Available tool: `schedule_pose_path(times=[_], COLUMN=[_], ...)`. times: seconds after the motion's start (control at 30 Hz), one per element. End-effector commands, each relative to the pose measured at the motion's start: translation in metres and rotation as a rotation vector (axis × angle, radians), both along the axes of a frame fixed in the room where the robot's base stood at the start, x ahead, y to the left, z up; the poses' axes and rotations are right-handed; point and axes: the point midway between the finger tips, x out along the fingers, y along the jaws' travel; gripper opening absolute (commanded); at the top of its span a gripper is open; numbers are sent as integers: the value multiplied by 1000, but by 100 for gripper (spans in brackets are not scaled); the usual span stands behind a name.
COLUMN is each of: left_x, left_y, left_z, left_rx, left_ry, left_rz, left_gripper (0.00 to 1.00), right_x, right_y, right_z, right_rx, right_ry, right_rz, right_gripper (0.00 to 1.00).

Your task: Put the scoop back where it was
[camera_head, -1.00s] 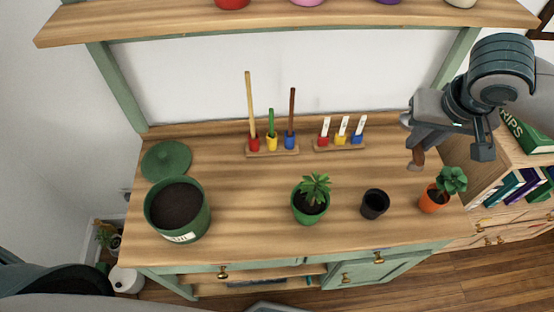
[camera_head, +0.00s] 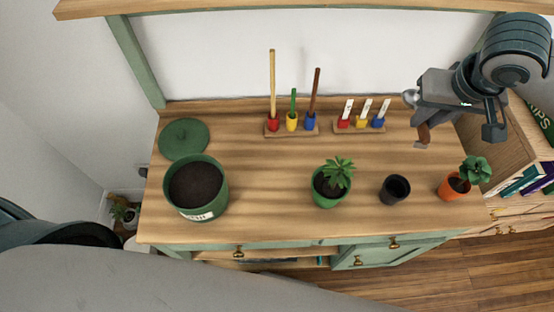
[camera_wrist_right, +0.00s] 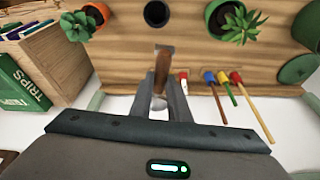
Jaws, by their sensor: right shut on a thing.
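My right gripper (camera_head: 425,112) is shut on the scoop (camera_head: 423,133) and holds it at the right end of the bench, beside the label rack. The scoop's brown handle points down toward the bench in the head view; a small silver part sticks out at the gripper's left. In the right wrist view the scoop's brown handle (camera_wrist_right: 162,66) rises between the fingers (camera_wrist_right: 162,85), with a grey part below it. I cannot tell whether the scoop touches the bench. My left gripper is not in view.
A soil pot (camera_head: 197,187) and green lid (camera_head: 184,139) stand left. A rack (camera_head: 291,130) holds colored tools; another rack (camera_head: 359,128) holds labels. A green-potted plant (camera_head: 331,185), black pot (camera_head: 394,189) and orange-potted plant (camera_head: 455,187) stand along the front. The bench middle is clear.

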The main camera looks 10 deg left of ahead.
Motion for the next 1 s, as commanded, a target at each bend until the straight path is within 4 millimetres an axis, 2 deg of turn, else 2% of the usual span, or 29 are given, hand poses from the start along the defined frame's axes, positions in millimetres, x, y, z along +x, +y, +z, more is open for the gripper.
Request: schedule_pose_path(times=[0.17, 0.5, 1.0], left_x=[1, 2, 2], left_y=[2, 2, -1], left_z=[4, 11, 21], left_rx=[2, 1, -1], left_ry=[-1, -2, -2], left_rz=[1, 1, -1], left_gripper=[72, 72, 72], right_x=[9, 28, 36], right_y=[21, 75, 156], right_z=[-13, -50, -115], right_rx=[6, 22, 65], right_ry=[-5, -27, -51], right_rz=[191, 695, 1429], right_gripper=[0, 0, 0])
